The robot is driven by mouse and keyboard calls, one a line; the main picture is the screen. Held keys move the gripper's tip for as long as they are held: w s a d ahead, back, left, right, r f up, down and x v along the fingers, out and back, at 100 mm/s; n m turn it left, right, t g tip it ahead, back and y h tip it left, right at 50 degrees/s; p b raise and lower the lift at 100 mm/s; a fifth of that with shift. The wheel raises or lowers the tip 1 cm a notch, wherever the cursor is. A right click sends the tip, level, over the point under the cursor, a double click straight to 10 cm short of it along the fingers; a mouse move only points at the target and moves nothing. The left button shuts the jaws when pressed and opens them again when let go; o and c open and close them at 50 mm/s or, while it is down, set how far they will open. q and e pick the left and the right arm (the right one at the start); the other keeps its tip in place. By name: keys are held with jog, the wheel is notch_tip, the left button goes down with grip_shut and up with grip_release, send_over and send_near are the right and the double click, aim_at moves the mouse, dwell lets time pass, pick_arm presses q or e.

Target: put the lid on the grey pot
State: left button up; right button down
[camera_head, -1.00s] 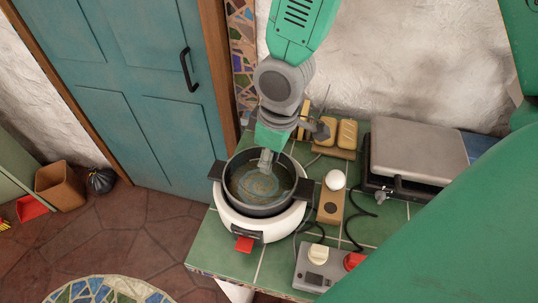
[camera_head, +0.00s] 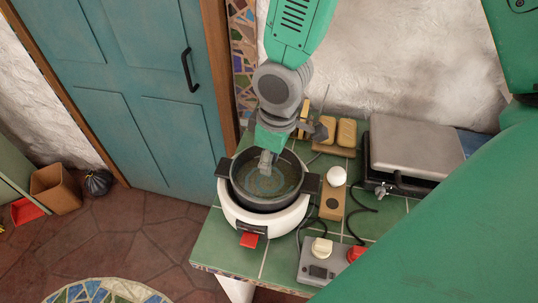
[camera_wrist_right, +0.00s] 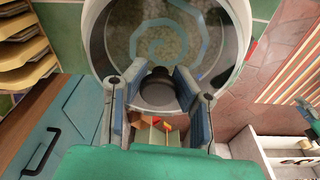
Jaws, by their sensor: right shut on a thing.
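The dark grey pot (camera_head: 240,198) has two side handles and sits in a round white cooker (camera_head: 255,220) with a red part in front. The lid (camera_head: 270,187) looks like clear glass with a pale blue spiral; it lies over the pot's mouth, and I cannot tell whether it touches the rim. My right gripper (camera_head: 265,165) reaches down over the pot. In the right wrist view it is shut on the lid's dark knob (camera_wrist_right: 158,92), with the glass (camera_wrist_right: 165,35) beyond the fingers. My left gripper is not in view.
The green tiled counter (camera_head: 225,255) holds a grey-lidded appliance (camera_head: 415,145), a wooden block with a white ball (camera_head: 336,177), sponge-like blocks (camera_head: 346,133), cables and a grey control box (camera_head: 322,265). A teal door (camera_head: 150,120) stands left. A large green part of mine covers the lower right.

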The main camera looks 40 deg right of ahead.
jog(key=shift+w+a, duration=0.2)
jog(key=shift+a, duration=0.3)
jog(key=shift+s+d, duration=0.2)
jog(key=shift+d, duration=0.6)
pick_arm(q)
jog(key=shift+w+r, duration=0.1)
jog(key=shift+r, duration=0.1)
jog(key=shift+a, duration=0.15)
pick_arm(e)
jog(key=shift+a, duration=0.2)
jog(key=shift+a, duration=0.1)
jog(key=c, duration=1.6)
grip_release()
jog(key=o, duration=0.4)
jog(key=o, duration=0.4)
jog(key=shift+d+f, duration=0.1)
jog(key=shift+d, duration=0.1)
